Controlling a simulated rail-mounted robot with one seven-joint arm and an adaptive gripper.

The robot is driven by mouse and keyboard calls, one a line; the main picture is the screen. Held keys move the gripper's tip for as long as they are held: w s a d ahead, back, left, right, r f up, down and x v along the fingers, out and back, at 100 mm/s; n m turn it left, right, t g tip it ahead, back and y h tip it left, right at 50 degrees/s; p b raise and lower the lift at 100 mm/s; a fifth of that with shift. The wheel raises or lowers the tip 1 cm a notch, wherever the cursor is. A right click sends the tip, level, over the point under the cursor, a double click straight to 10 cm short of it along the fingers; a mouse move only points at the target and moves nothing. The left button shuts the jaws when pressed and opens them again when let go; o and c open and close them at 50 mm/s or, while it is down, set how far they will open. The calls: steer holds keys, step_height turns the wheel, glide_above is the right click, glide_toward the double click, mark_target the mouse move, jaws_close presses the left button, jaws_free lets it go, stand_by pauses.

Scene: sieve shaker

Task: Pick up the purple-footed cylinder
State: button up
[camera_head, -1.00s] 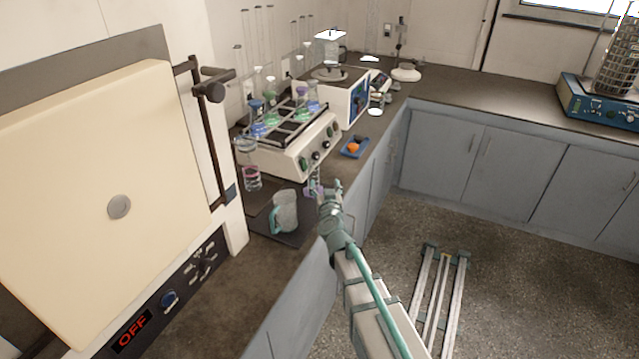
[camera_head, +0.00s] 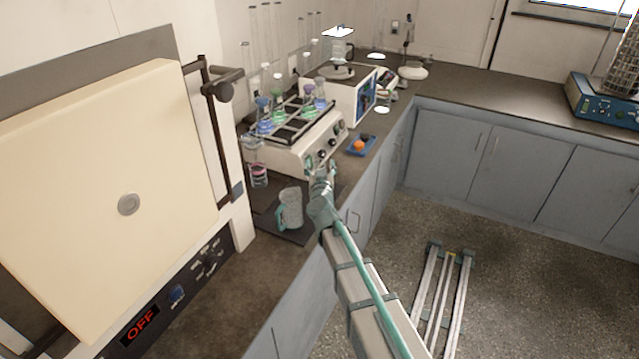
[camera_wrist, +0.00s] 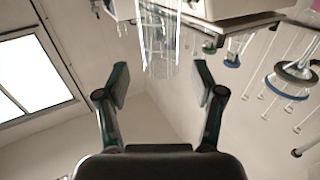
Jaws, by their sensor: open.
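My gripper (camera_head: 320,172) is open and reaches over the counter's front edge beside the shaker, seen small in the head view. In the wrist view its two fingers (camera_wrist: 160,80) stand apart. A clear glass cylinder (camera_wrist: 160,42) shows just beyond and between the fingertips, not gripped. It may be the purple-footed cylinder, but its foot cannot be made out there. In the head view my gripper hides most of the spot where a purple foot showed earlier. Another tall glass cylinder with a pink band (camera_head: 258,176) stands left of my gripper.
The shaker (camera_head: 305,150) carries several coloured flasks. A blue tray (camera_head: 361,144) with an orange object lies to the right. The oven is at left.

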mark_target(320, 163)
steer(key=w, duration=0.3)
steer(key=shift+w+a, duration=0.35)
steer(key=shift+w, duration=0.05)
jaws_close()
